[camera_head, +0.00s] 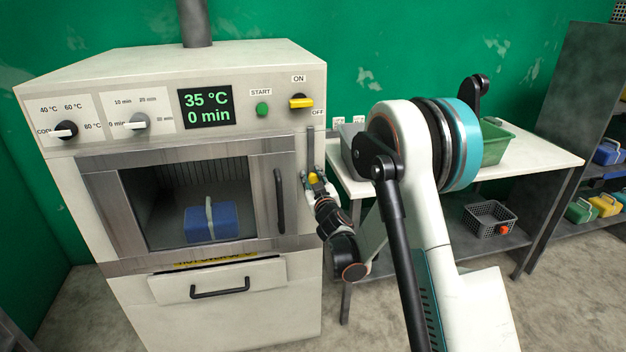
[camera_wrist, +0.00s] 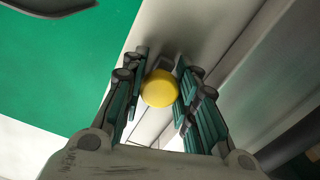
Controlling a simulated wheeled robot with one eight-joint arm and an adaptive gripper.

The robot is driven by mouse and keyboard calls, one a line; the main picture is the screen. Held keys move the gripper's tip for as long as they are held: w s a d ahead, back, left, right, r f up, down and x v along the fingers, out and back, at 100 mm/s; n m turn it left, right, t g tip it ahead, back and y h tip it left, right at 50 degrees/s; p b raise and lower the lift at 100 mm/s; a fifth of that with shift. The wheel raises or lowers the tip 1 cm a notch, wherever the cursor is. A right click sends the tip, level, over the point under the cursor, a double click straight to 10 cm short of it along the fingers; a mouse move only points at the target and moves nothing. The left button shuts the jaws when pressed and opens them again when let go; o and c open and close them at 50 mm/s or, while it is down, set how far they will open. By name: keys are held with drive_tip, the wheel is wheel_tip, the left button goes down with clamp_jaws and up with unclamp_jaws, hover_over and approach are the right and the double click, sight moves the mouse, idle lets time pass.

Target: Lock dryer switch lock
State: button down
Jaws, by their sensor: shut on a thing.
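The dryer (camera_head: 190,155) stands at the left of the head view. Its yellow ON/OFF switch (camera_head: 301,102) sits at the top right of the front panel. Below it a thin grey vertical bar (camera_head: 310,143) runs along the right front edge. A yellow round knob (camera_head: 313,177), apparently the switch lock's handle, is near the bar's lower end. My gripper (camera_head: 315,182) is shut on this knob. In the wrist view the knob (camera_wrist: 160,89) sits between both fingers of my gripper (camera_wrist: 165,75). The fingers partly hide the knob's mount.
The closed door's window (camera_head: 185,200) shows a blue block inside. The door handle (camera_head: 280,200) is just left of my gripper. A table (camera_head: 545,157) with a green bin (camera_head: 495,143) stands right, with a grey basket (camera_head: 490,217) below. Shelves are far right.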

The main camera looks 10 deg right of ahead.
sight(311, 163)
wheel_tip(311, 163, up, 4)
drive_tip(key=shift+r+p, duration=0.25)
drive_tip(key=shift+p, duration=0.95)
drive_tip(key=shift+f, duration=0.1)
drive_tip(key=c, duration=1.5)
unclamp_jaws()
drive_tip(key=shift+o, duration=1.4)
drive_tip(key=shift+s, duration=0.1)
drive_tip(key=s, duration=1.1)
drive_tip(key=shift+s, duration=0.4)
